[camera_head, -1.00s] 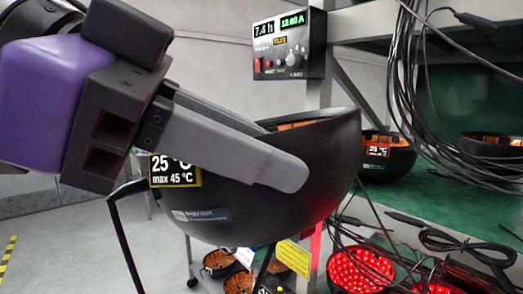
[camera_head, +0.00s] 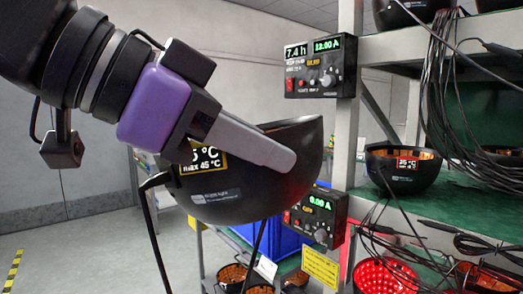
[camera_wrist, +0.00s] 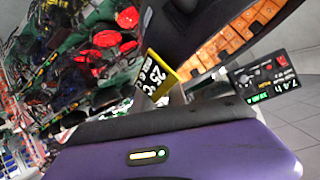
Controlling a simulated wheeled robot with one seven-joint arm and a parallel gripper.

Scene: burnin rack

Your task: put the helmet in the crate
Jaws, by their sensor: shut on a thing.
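The helmet (camera_head: 255,195) is a black bowl-shaped shell, held open side up in the head view, with a temperature label and a strap or cable hanging down. My gripper (camera_head: 282,152) is shut on its rim, one grey finger lying across the outside. In the wrist view the helmet (camera_wrist: 205,28) shows its dark shell and orange tiled inside. A blue crate (camera_head: 283,238) shows in part behind and below the helmet. The helmet and the power supply hide much of it, and its inside is not visible.
A rack with green shelves (camera_head: 450,208) stands at right, holding another black helmet (camera_head: 402,172), red-lit helmets (camera_head: 385,276) and hanging black cables (camera_head: 465,120). Power supplies (camera_head: 320,68) are on the rack post (camera_head: 350,125). A yellow tag (camera_head: 320,268) hangs low. Floor at left is open.

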